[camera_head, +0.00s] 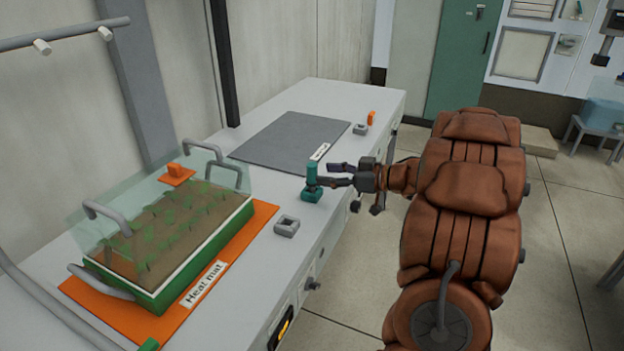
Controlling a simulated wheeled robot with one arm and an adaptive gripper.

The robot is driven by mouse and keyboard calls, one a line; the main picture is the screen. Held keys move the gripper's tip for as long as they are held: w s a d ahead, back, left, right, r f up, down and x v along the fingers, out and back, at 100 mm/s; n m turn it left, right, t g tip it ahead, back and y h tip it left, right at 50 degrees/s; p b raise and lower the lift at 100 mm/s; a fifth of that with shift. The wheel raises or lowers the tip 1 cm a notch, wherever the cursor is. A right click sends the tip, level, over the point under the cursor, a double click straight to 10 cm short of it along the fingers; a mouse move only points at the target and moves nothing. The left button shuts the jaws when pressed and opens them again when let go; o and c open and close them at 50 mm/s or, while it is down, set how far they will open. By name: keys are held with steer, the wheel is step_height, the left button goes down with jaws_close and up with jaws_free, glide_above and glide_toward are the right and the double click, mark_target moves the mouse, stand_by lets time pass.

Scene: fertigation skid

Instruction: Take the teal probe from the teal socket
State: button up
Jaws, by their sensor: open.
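The teal probe (311,175) stands upright in the teal socket (312,195) near the front edge of the bench. My gripper (328,174) comes in from the right with its fingers pointing left at the probe. The jaws are open and the fingertips are at or very near the probe's side. I cannot tell from this view whether they touch it or are around it. The lower end of the probe is hidden in the socket.
A planted tray with a clear cover (160,225) sits on an orange heat mat (245,234) at left. Empty-looking grey sockets (287,226) (360,129) flank the teal one. A grey mat (290,138) lies behind; a small orange item (371,118) stands at the far end.

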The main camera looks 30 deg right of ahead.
mark_target(312, 173)
steer(key=shift+x, duration=2.65)
steer(key=shift+d, duration=0.1)
jaws_close()
